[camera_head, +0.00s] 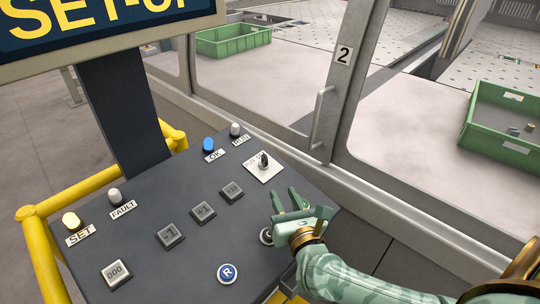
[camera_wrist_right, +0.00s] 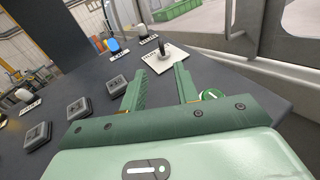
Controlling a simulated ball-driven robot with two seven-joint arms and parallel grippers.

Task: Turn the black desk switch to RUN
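The black desk switch (camera_head: 263,160) stands on a white label plate (camera_head: 260,172) near the back right of the dark desk panel. The plate's lettering is too small to read surely in the head view. In the right wrist view the switch (camera_wrist_right: 162,48) stands beyond the fingertips. My right gripper (camera_head: 288,197) is open and empty, in front of the switch and to its right, and apart from it. The wrist view shows a clear gap between its two fingers (camera_wrist_right: 160,84). My left gripper is in neither view.
The desk (camera_head: 190,250) carries a blue OK button (camera_head: 208,145), a RUN lamp (camera_head: 235,130), a FAULT lamp (camera_head: 114,196), a glowing SET lamp (camera_head: 72,221), grey counters (camera_head: 170,236) and a blue R button (camera_head: 228,273). A yellow rail (camera_head: 105,180) and windowed door (camera_head: 325,110) border it.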

